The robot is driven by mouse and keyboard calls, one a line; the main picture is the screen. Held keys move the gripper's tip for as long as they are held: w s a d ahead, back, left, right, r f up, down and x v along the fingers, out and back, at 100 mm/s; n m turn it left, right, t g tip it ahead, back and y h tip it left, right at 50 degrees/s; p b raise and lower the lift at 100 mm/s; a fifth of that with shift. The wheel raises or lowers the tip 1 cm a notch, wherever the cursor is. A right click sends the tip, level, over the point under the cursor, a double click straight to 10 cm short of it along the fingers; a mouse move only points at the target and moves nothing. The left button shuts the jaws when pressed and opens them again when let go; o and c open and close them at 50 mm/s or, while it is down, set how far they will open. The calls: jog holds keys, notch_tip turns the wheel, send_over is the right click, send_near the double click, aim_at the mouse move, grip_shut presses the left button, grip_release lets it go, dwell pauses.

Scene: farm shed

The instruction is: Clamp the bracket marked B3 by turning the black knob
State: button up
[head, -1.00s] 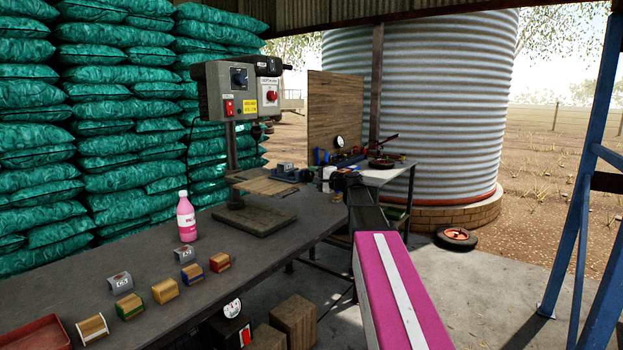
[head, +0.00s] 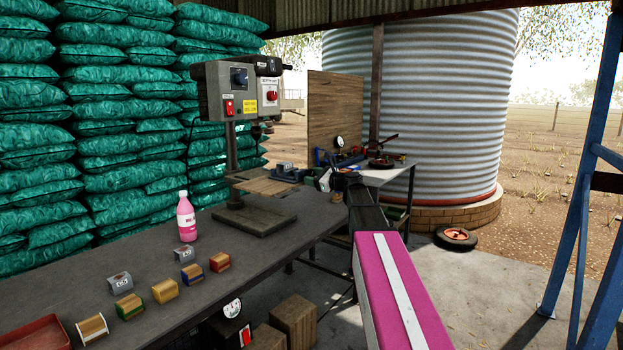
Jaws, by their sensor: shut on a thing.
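A blue vise-like clamp (head: 287,176) sits on the drill press table, with a small grey bracket (head: 285,167) in it. The bracket's mark is too small to read. My gripper (head: 312,176) is at the clamp's right end, shut on the black knob; the knob and the fingertips are too small and covered to make out. Two more grey brackets stand on the bench, one at the front (head: 121,283) and one farther back (head: 184,253). Their labels are not clearly legible.
The drill press (head: 238,92) rises above the clamp. A pink bottle (head: 186,218), several coloured wooden blocks (head: 165,291) and a red tray (head: 35,334) are on the bench (head: 270,262). A second table with a wooden backboard (head: 335,112) stands behind my arm.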

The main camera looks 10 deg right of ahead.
jog(key=m, duration=1)
jog(key=shift+m, duration=0.3)
jog(key=o, duration=1)
jog(key=n, duration=3)
